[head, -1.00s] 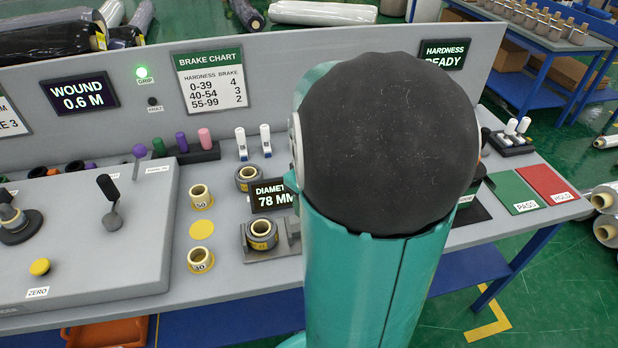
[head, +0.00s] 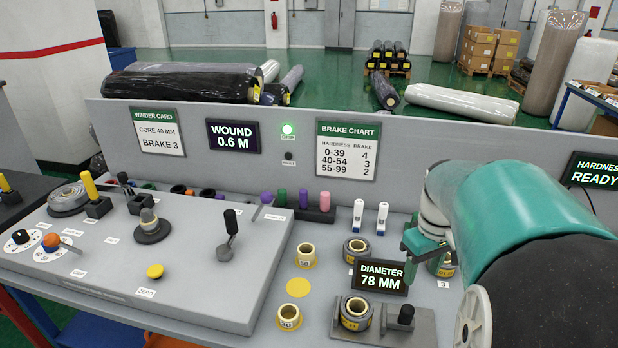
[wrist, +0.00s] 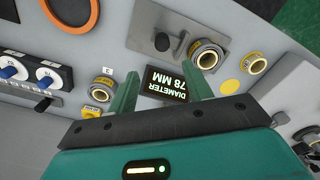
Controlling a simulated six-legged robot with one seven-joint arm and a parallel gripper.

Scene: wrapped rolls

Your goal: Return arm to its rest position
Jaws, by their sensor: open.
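My arm crosses the right side of the head view. My gripper (head: 412,262) shows there only in part, beside the diameter display (head: 381,277), which reads 78 MM. In the wrist view my gripper (wrist: 161,86) has its two green fingers spread apart, with nothing between their tips. The diameter display (wrist: 167,84) appears upside down beyond the fingers. My arm hides part of the bench's right side in the head view.
A wrapped roll sits in the gauge holder (head: 356,312), with another roll (head: 355,249) behind it. A sloped control panel (head: 150,255) with levers stands left. The brake chart (head: 347,150) is on the back board. A hardness display (head: 594,170) reads READY.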

